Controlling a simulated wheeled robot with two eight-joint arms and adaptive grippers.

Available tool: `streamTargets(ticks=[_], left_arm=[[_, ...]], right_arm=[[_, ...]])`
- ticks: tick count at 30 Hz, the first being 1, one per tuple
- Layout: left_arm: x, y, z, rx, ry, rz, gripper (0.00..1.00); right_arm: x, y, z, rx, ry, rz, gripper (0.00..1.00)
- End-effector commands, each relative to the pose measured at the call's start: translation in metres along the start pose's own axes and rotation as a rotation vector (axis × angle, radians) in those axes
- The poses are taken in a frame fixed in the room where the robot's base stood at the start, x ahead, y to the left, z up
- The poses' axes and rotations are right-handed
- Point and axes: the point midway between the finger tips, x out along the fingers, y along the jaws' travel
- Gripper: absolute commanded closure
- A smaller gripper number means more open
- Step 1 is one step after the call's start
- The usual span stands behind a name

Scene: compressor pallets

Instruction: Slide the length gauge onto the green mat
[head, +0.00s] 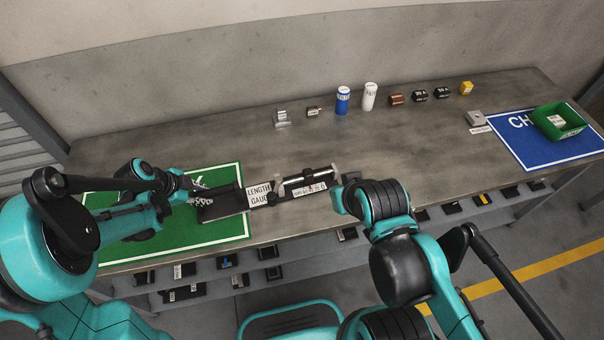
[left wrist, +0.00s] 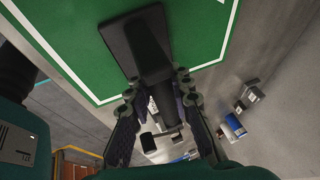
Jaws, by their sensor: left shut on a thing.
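The length gauge (head: 259,194) is a long dark tool with a black plate at its left end, a white name label and a bar reaching right. Its plate lies over the right part of the green mat (head: 200,233), while its bar extends over the bare table. My left gripper (head: 201,202) is at the plate end and is shut on the gauge. In the left wrist view, the gauge's black plate (left wrist: 135,38) shows over the green mat (left wrist: 75,40), with a dark part between my fingers (left wrist: 160,88). My right arm is at the right; its gripper does not show.
A blue mat (head: 540,155) with a green bin (head: 558,121) lies at the far right. A blue can (head: 343,101), a white can (head: 369,97) and several small parts line the back. Several dark items sit on a lower shelf.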

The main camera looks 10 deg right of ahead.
Motion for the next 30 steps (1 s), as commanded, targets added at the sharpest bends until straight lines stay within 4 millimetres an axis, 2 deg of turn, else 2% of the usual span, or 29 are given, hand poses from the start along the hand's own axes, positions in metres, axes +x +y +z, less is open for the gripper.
streamTargets(ticks=[3, 4, 6, 15, 19, 23, 30], left_arm=[[0.001, 0.001, 0.003, -0.001, -0.007, 0.001, 1.00], [0.001, 0.001, 0.003, -0.001, -0.007, 0.001, 0.72], [0.001, 0.000, 0.003, -0.001, -0.007, 0.001, 0.55], [-0.001, 0.000, 0.001, 0.000, -0.003, 0.000, 0.55], [-0.010, 0.000, 0.001, -0.001, -0.003, -0.001, 0.55], [-0.033, 0.001, 0.001, -0.002, -0.003, 0.000, 0.55], [-0.086, 0.000, 0.002, -0.002, -0.005, -0.001, 0.55]], right_arm=[[0.001, 0.000, 0.000, 0.000, 0.000, 0.000, 1.00], [0.001, 0.000, 0.000, 0.000, 0.000, 0.000, 1.00], [0.000, 0.000, 0.000, 0.000, 0.000, 0.000, 1.00], [0.000, 0.000, 0.000, 0.000, 0.000, 0.000, 1.00], [0.000, 0.000, 0.000, 0.000, 0.000, 0.000, 1.00], [0.000, 0.000, 0.000, 0.000, 0.000, 0.000, 1.00], [0.000, 0.000, 0.000, 0.000, 0.000, 0.000, 1.00]])
